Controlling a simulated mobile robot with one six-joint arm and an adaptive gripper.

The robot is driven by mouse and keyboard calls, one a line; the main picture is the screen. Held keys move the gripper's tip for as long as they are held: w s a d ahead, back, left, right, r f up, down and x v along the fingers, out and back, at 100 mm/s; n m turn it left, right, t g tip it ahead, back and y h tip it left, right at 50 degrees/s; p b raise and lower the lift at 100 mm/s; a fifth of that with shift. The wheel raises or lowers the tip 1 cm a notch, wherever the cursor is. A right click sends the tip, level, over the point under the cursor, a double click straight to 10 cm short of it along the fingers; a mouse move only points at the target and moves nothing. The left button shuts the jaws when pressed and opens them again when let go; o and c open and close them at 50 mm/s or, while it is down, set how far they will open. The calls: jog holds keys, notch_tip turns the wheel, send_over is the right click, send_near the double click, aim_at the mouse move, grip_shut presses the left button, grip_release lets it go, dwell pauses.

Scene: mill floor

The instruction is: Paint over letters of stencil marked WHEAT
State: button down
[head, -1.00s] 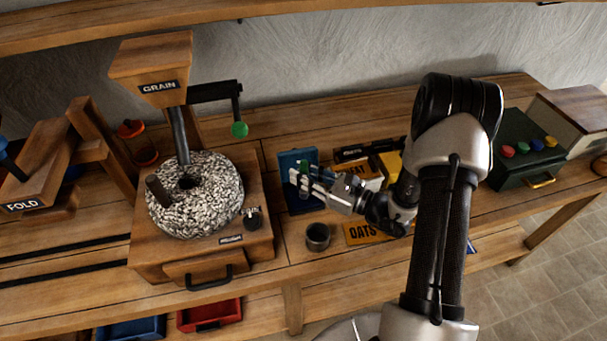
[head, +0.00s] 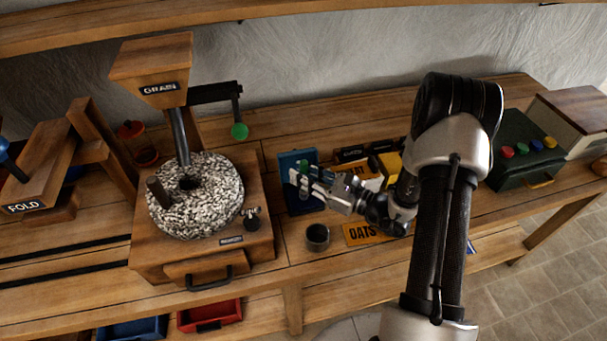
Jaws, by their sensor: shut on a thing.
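My gripper (head: 298,181) is over the blue tray or pad (head: 298,158) on the bench. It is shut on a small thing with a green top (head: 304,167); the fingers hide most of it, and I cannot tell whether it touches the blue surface. A pale and orange stencil card (head: 368,169) lies right of the blue tray, partly behind my gripper; its lettering is mostly covered. A yellow stencil (head: 362,234) marked OATS lies in front, partly under my arm.
A small dark cup (head: 317,236) stands left of the OATS stencil. The grain mill with its speckled stone (head: 208,200) stands to the left. A green box with coloured buttons (head: 530,160) stands to the right. Dark labelled blocks (head: 350,153) lie behind the stencils.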

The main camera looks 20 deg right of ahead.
aim_at(303, 162)
jog(key=shift+r+p, duration=2.35)
jog(key=shift+r, duration=1.05)
jog(key=shift+f, duration=0.1)
